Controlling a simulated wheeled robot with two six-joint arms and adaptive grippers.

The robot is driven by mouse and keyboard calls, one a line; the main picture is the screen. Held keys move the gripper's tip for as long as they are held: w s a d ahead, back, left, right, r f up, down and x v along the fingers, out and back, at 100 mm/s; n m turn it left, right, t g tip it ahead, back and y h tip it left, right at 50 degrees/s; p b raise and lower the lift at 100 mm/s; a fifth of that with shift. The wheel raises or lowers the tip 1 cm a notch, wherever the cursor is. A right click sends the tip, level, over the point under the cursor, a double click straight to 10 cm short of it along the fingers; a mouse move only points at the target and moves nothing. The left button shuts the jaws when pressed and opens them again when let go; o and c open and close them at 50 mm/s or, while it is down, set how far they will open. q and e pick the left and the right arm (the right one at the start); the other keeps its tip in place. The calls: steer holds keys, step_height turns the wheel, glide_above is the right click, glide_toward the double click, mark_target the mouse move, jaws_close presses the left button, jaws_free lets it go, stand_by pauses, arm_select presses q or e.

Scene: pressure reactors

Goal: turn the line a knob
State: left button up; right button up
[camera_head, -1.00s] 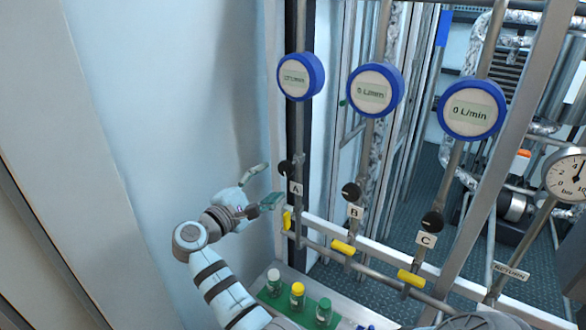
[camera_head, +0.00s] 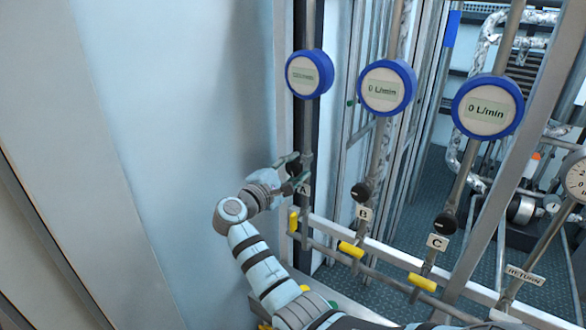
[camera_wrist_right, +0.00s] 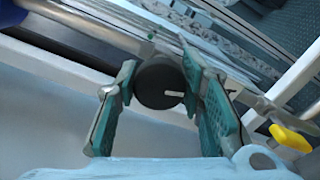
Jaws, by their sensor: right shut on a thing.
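The line A knob (camera_wrist_right: 158,82) is black and round with a white pointer mark, seen close in the right wrist view. In the head view the knob (camera_head: 293,169) sits on the leftmost pipe, above the label A (camera_head: 303,190), partly covered by fingers. My right gripper (camera_head: 295,171) has its fingers on either side of it. In the wrist view its green pads flank the knob, and the right gripper (camera_wrist_right: 160,98) is shut on it. The white mark lies roughly level in that view. My left gripper is not in view.
Knobs B (camera_head: 361,192) and C (camera_head: 445,223) stand to the right. Blue-rimmed flow meters (camera_head: 387,87) hang above. Yellow valve handles (camera_head: 293,220) sit below on the pipes. A pale wall panel (camera_head: 190,120) is close on the left.

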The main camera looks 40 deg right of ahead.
steer(key=shift+f+m+b, duration=0.15)
steer(key=shift+m+b, duration=0.45)
steer(key=o, duration=1.2)
steer(key=v, duration=0.7)
steer(key=shift+a, duration=0.35)
steer(key=shift+d, duration=0.15)
